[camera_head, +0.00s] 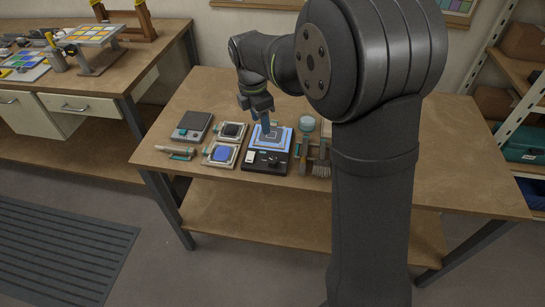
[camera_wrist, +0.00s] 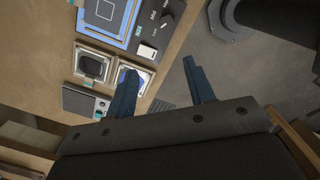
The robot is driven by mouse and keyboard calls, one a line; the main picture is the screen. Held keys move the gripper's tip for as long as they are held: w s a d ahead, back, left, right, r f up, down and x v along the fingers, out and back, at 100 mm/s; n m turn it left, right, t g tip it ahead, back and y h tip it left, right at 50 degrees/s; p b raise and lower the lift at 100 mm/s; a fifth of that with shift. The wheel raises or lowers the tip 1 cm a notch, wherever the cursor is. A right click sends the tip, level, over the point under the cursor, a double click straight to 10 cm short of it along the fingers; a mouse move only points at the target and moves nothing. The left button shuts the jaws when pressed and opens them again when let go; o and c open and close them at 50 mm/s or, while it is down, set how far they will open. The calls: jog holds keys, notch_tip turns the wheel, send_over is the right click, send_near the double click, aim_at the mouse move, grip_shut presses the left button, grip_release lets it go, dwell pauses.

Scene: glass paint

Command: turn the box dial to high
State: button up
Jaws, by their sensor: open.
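The box (camera_head: 283,141) is a light box with a blue-lit top and a black front panel, on the wooden table. Its dark dial (camera_head: 274,161) sits on the front panel, right of a white switch (camera_head: 250,156). In the wrist view the box (camera_wrist: 128,40) is cut off at the upper left, with the dial (camera_wrist: 167,15) near the top edge and the white switch (camera_wrist: 147,52) below it. My gripper (camera_head: 265,127) is over the box top. In the wrist view my gripper (camera_wrist: 160,66) is open and empty, apart from the dial.
Left of the box lie a blue paint tray (camera_head: 221,154), a dark tray (camera_head: 232,131), a grey scale (camera_head: 192,126) and a teal-handled tool (camera_head: 177,152). Brushes (camera_head: 319,165) and a round-topped jar (camera_head: 307,124) stand close on the right. The table's right part is clear.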

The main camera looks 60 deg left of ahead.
aim_at(272, 160)
jog(key=w+f+n, duration=0.1)
jog(key=f, duration=0.4)
jog(key=d+f+n, duration=0.1)
jog(key=f, duration=0.4)
jog(key=w+d+f+n+g, duration=0.1)
jog(key=f+n, duration=0.1)
jog(key=f, duration=0.4)
jog(key=shift+w, duration=0.35)
jog(key=shift+r, duration=0.1)
jog(key=c, duration=1)
